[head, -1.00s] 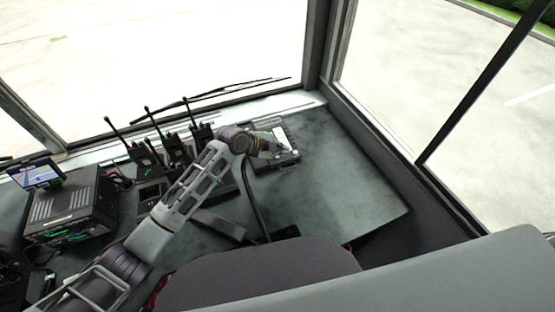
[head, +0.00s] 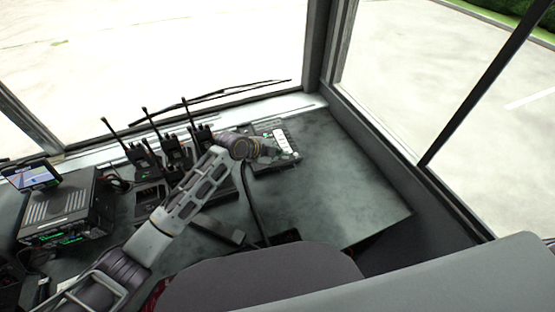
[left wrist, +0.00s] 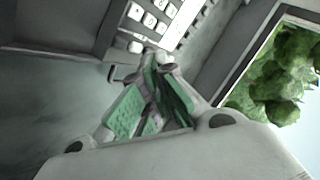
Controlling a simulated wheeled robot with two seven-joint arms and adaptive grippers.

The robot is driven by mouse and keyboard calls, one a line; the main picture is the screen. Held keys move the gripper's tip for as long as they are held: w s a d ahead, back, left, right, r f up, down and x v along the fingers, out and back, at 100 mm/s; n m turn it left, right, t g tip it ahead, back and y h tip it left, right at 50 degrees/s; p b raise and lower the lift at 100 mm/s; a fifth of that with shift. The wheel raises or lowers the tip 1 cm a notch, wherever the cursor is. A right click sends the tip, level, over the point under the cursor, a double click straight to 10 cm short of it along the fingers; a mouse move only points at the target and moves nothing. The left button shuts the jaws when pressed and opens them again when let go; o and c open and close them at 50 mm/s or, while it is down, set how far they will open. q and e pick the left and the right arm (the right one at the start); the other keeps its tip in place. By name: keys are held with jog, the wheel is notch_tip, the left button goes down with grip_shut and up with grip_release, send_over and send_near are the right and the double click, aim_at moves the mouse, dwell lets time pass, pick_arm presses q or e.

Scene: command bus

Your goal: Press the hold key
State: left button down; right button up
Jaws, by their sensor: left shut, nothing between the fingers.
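A desk phone (head: 283,140) with a light key panel lies on the grey dashboard, right of the radios. In the left wrist view its keypad (left wrist: 153,14) shows at the top, with several pale keys and a white strip. I cannot read which key is the hold key. My left gripper (head: 272,152) is over the phone's near left part in the head view. In the left wrist view the gripper (left wrist: 154,58) is shut and empty, its fingertips close to the phone's lower keys. I cannot tell whether they touch. My right gripper is not in view.
Several handheld radios with antennas (head: 174,152) stand in chargers left of the phone. A radio unit (head: 62,215) and a small screen (head: 32,175) are at the far left. A dark cord (head: 249,190) hangs below the phone. The dashboard (head: 345,185) right of the phone is clear.

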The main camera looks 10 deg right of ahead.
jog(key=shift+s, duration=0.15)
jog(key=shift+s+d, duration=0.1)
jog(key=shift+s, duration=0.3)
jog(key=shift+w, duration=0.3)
pick_arm(q)
jog(key=shift+f+b, duration=0.3)
jog(key=shift+f, duration=0.15)
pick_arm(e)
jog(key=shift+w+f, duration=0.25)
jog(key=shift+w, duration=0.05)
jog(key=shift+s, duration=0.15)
pick_arm(q)
jog(key=shift+f, duration=0.1)
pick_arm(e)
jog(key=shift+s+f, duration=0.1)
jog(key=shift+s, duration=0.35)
